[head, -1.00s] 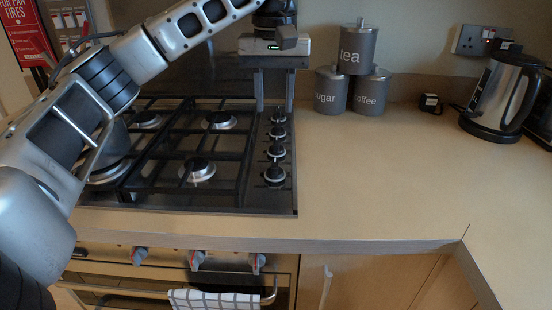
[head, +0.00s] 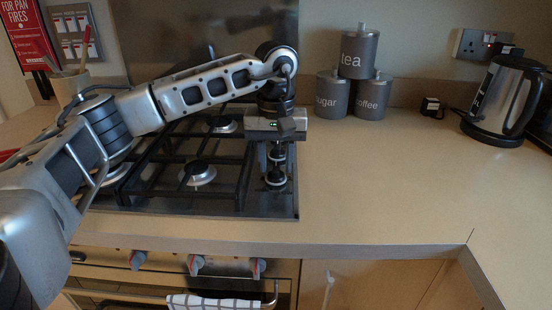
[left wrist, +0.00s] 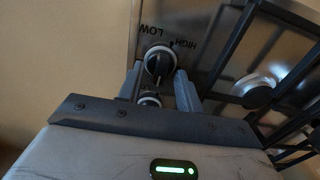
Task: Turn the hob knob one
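The hob knobs stand in a column along the right edge of the hob. In the head view the front knob (head: 275,177) shows clear, and the one behind it (head: 277,154) shows below my left gripper (head: 275,155). The gripper hides the knobs further back. In the left wrist view my left gripper (left wrist: 159,75) is open, with its fingers apart. A black knob (left wrist: 160,61) with LOW and HIGH marks shows at the fingertips, and another knob (left wrist: 150,98) shows between the fingers nearer the palm. I cannot tell whether the fingers touch either. My right gripper is not in view.
Black pan supports and burners (head: 198,173) lie left of the knobs. Tea (head: 358,52), sugar (head: 332,95) and coffee (head: 371,96) canisters stand behind right, with a kettle (head: 503,98) further right. Oven knobs (head: 197,264) are on the front panel. The right worktop (head: 390,175) is clear.

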